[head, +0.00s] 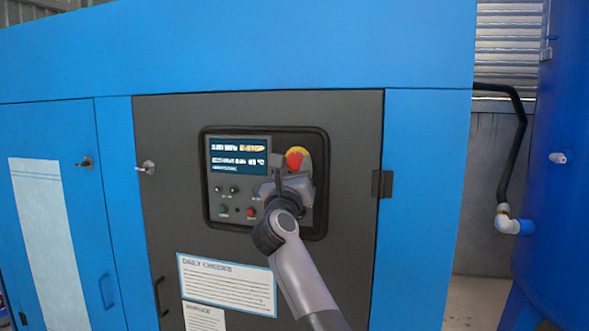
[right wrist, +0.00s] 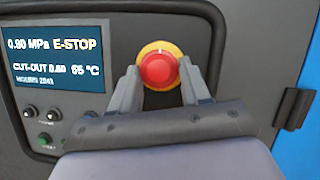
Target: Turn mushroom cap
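The mushroom cap (right wrist: 159,71) is a round red button on a yellow collar, at the upper right of a black control panel. It also shows in the head view (head: 294,158), partly covered from below by my gripper. My right gripper (head: 291,174) is in front of the panel, just below the cap in that view. In the right wrist view its two fingers (right wrist: 158,80) are spread, one on each side of the cap, with small gaps visible beside the red. I cannot tell how far the fingertips are from the panel. My left gripper is not in view.
The panel's display (head: 240,157) reads E-STOP, with small buttons (head: 250,212) below it. The panel sits in a dark door with a latch (head: 147,167) and a hinge (head: 382,184). A check sheet (head: 227,284) hangs below. A blue tank (head: 560,220) stands at right.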

